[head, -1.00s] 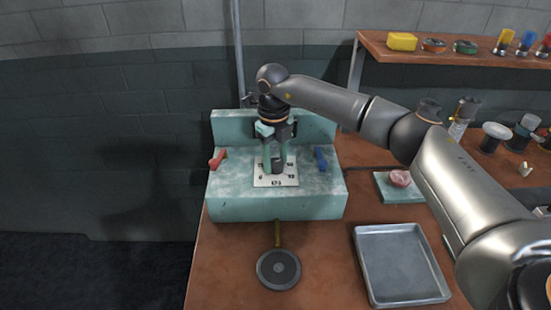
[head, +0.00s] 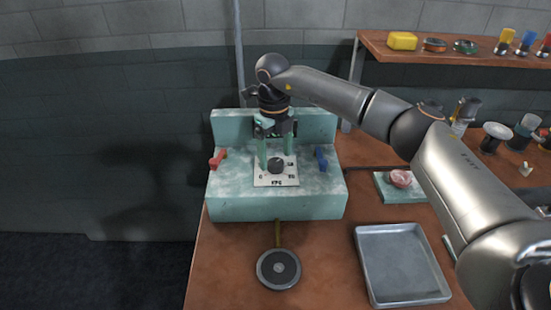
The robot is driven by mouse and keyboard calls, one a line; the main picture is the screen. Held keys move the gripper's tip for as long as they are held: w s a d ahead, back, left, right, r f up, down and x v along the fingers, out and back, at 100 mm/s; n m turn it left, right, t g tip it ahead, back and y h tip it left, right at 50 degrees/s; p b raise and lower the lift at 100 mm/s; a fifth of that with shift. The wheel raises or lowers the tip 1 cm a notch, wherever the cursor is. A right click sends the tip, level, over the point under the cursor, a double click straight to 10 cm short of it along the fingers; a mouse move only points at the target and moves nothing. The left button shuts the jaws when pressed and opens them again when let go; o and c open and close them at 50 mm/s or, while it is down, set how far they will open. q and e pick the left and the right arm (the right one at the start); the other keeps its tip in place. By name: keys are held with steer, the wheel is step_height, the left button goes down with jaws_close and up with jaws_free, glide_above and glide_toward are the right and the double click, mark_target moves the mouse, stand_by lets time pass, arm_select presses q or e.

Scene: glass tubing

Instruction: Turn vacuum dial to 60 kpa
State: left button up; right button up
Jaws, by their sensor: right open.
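The vacuum dial is a dark round knob (head: 276,165) on a white scale plate (head: 276,181) on top of the pale green unit (head: 275,205). The plate bears numbers and the letters KPG or similar; they are too small to read surely, and the knob's pointer setting cannot be told. My right gripper (head: 276,154) points down over the plate, its two green fingers apart. It is open and empty, with the fingertips just above and behind the knob, which shows clear between them. My left gripper is not in view.
A green block with a pink piece (head: 401,179) sits behind the tray.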

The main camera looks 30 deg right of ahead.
mark_target(275, 162)
step_height(275, 162, up, 11)
steer(key=shift+a+f+b, duration=0.15)
steer(key=shift+b, duration=0.3)
steer(key=shift+s, duration=0.1)
